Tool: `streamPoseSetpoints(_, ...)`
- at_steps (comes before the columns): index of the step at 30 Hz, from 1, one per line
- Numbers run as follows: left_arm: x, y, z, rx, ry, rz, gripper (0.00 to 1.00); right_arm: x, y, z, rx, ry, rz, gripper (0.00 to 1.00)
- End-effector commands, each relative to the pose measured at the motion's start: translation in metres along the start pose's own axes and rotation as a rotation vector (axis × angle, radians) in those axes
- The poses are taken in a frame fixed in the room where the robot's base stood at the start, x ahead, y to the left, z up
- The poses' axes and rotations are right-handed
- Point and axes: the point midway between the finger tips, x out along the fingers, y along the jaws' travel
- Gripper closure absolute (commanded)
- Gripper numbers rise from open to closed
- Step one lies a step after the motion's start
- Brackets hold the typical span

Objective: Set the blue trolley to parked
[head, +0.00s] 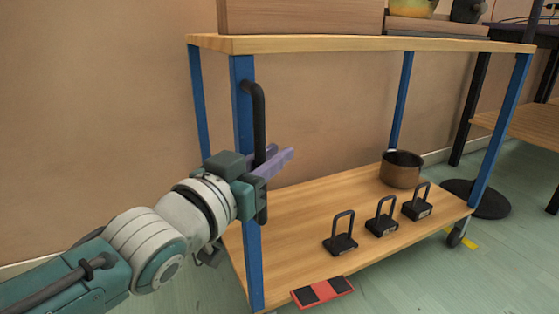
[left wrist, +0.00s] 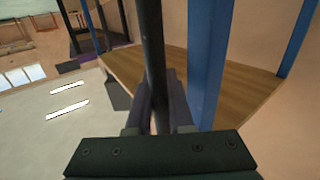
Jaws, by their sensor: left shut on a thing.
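The blue trolley has blue posts (head: 243,110), a wooden top shelf (head: 330,44) and a wooden lower shelf (head: 300,222). A black upright bar handle (head: 259,120) is fixed along its near left post. My left gripper (head: 277,162) is shut on this handle, its purple fingers on either side of the bar. In the left wrist view the handle (left wrist: 152,60) runs down between the fingers (left wrist: 158,105), beside a blue post (left wrist: 208,65). One caster (head: 456,236) shows at the right; the others are hidden or out of frame. My right gripper is not in view.
Three black padlock-shaped things (head: 381,222) and a copper-brown pot (head: 401,171) stand on the lower shelf. A red and black piece (head: 323,291) lies at its front edge. A yellow floor mark (head: 468,243) is near the caster. A dark table (head: 520,120) stands at right. The front floor is clear.

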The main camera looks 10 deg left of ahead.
Motion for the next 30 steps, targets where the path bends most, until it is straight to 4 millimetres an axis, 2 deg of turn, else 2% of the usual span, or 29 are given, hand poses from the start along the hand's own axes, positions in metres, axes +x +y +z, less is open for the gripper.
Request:
streamPoseSetpoints(9,0.0103,0.0068,-0.0001,0.000,0.002,0.000,1.00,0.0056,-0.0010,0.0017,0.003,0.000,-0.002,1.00)
streamPoseSetpoints(22,0.0111,0.0078,0.0003,0.000,-0.001,0.000,1.00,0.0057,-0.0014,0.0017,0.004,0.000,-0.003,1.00)
streamPoseSetpoints(23,0.0111,0.0078,0.0004,0.000,-0.002,0.000,0.78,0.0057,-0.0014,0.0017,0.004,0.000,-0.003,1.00)
streamPoseSetpoints(24,0.0111,0.0077,0.0004,0.000,-0.001,0.000,0.74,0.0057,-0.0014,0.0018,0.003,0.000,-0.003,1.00)
streamPoseSetpoints(26,0.0111,0.0076,0.0003,0.000,-0.001,0.000,0.68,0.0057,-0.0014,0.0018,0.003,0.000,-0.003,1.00)
streamPoseSetpoints(30,0.0110,0.0073,0.0000,0.000,0.000,0.000,0.68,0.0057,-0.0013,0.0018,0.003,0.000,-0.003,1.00)
